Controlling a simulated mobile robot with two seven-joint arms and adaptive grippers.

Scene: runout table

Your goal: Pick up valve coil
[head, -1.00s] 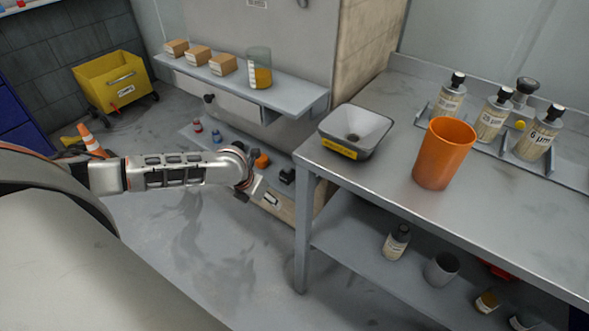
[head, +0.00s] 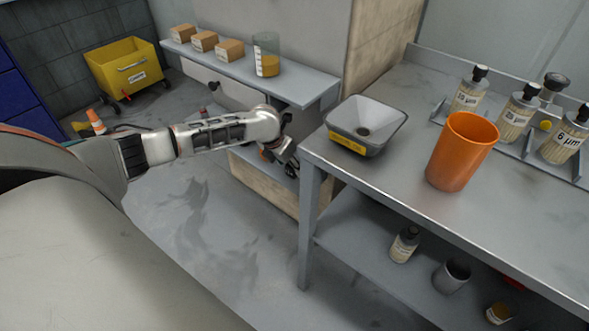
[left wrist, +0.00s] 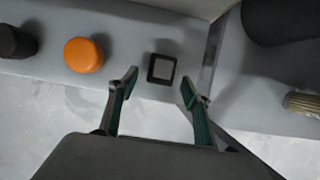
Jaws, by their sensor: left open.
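The likely valve coil (left wrist: 161,68), a small black block with a grey square face, sits on a grey shelf in the left wrist view. It lies just beyond and between the fingertips of my left gripper (left wrist: 159,86), which is open and empty. In the head view my left gripper (head: 287,158) is at the low shelf beside the cabinet, and largely covers the shelf there. I cannot make out the coil clearly in the head view. My right gripper is not in view.
An orange round cap (left wrist: 84,55) and a dark knob (left wrist: 16,42) stand left of the coil. A ribbed item (left wrist: 302,103) is at the right. The workbench (head: 400,215), with a grey hopper (head: 367,125) and orange cup (head: 463,150), stands right of my left arm.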

